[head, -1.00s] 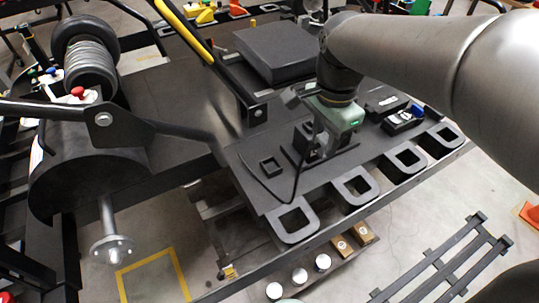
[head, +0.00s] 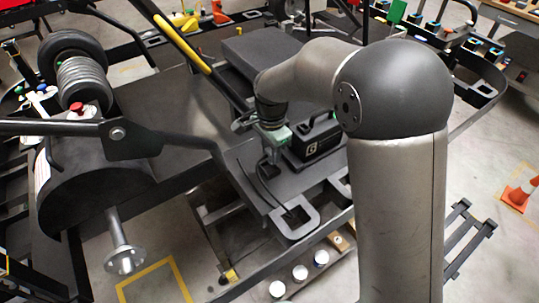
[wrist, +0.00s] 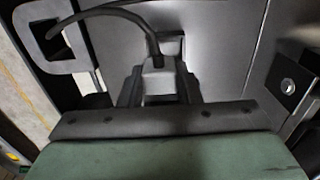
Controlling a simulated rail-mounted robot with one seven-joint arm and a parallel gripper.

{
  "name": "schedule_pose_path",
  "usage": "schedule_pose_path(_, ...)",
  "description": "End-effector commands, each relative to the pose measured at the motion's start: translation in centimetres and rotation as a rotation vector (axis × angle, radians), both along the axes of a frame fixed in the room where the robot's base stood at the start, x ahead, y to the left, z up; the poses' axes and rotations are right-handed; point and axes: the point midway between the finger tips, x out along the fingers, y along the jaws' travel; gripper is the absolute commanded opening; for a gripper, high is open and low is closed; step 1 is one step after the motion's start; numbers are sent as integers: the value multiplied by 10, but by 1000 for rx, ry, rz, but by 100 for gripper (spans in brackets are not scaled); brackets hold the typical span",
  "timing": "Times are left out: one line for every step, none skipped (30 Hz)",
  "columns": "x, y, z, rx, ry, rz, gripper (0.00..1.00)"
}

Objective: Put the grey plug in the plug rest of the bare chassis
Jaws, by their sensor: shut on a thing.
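The grey plug (wrist: 158,82) is held between the two dark fingers of my gripper (wrist: 160,92). Its black cable arcs up and left in the wrist view. A small raised square holder (wrist: 172,46), apparently the plug rest, shows just behind the plug and is partly covered by it. I cannot tell whether the plug touches it. In the head view my gripper (head: 273,158) points down, low over the chassis deck (head: 238,165). The plug and the rest are mostly hidden there by the gripper.
A black box with a handle (head: 318,138) stands on the deck just right of my gripper. A grey padded block (head: 262,52) lies behind. A loop bracket (head: 291,222) sits at the front edge, with the cable running toward it. A yellow-gripped lever (head: 182,45) rises at left.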

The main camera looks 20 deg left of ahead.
Motion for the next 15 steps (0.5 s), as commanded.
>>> schedule_pose_path(2, 2, -2, 0, 0, 0, 7)
schedule_pose_path(3, 3, -3, 0, 0, 0, 7)
schedule_pose_path(3, 3, -5, 0, 0, 0, 7)
schedule_pose_path(4, 4, -7, 0, 0, 1, 7)
schedule_pose_path(5, 5, -9, -1, 1, 1, 7)
schedule_pose_path(7, 7, -12, -1, 1, 1, 7)
schedule_pose_path(7, 6, -17, -2, 2, 1, 7)
schedule_pose_path(7, 6, -22, -2, 2, 1, 7)
schedule_pose_path(6, 6, -28, -3, 3, 1, 7)
schedule_pose_path(6, 6, -32, -2, 2, 1, 7)
schedule_pose_path(6, 6, -36, -2, 2, 1, 7)
schedule_pose_path(6, 6, -40, -2, 2, 1, 7)
schedule_pose_path(6, 6, -41, -1, 1, 1, 7)
schedule_pose_path(7, 6, -41, -1, -1, 1, 7)
schedule_pose_path(7, 6, -41, 0, -1, 1, 7)
